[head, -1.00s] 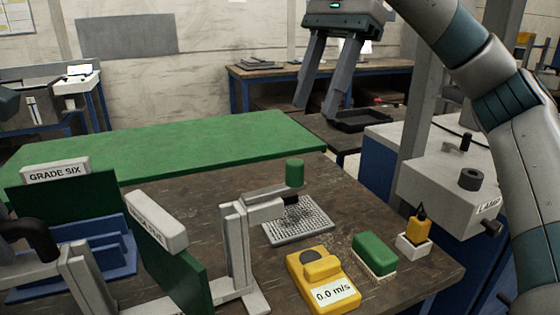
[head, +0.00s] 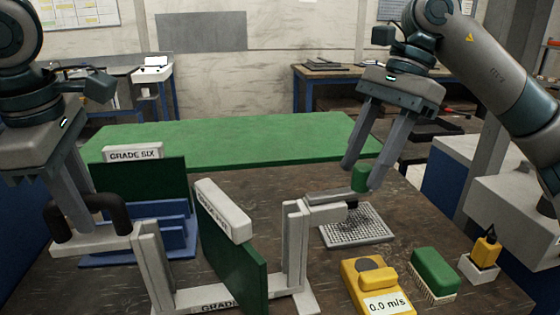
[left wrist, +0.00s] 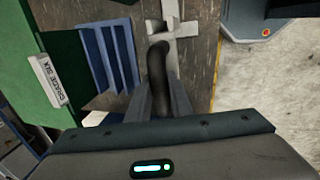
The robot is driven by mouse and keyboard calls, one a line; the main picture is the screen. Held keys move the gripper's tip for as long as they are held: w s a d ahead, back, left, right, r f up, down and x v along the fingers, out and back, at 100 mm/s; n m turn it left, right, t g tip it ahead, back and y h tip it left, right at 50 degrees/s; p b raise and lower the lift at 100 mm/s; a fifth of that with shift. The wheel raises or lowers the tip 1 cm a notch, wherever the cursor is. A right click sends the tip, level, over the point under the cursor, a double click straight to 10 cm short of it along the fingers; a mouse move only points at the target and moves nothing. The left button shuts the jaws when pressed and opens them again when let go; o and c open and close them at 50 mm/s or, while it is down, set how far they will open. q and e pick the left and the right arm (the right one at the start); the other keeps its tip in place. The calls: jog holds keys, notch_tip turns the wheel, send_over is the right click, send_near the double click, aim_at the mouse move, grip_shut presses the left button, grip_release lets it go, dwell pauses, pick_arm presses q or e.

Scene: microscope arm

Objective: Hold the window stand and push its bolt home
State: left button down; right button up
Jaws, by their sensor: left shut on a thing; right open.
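The window stand (head: 293,245) is a pale grey frame with two posts on the dark bench. A dark green panel with a white top strip (head: 230,245) stands between the posts. My left gripper (head: 82,215) is shut on the stand's black handle (head: 113,206) at the left. The handle also shows between the fingers in the left wrist view (left wrist: 158,75). The bolt (head: 325,211) sticks out to the right of the right post and carries an upright green knob (head: 360,178). My right gripper (head: 362,178) is open, pointing down, with its fingertips on either side of the knob; contact is unclear.
A blue rack (head: 180,222) holding another green panel (head: 135,185) stands behind the handle. A perforated grey plate (head: 375,232) lies below the bolt. A yellow meter (head: 375,285), a green brush (head: 435,268) and a small yellow tool in a white block (head: 478,268) stand front right.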

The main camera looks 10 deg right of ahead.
aim_at(322, 195)
jog(key=shift+s+a+f, duration=0.1)
jog(key=shift+a+f, duration=0.15)
jog(key=shift+f, duration=0.35)
jog(key=shift+c, duration=0.5)
grip_shut()
pick_arm(q)
jog(key=shift+d, duration=0.1)
pick_arm(e)
jog(key=shift+s+a, duration=0.2)
jog(key=shift+a, duration=2.5)
jog(key=shift+o, duration=0.5)
grip_release()
jog(key=shift+r, duration=0.1)
jog(key=v, duration=1.2)
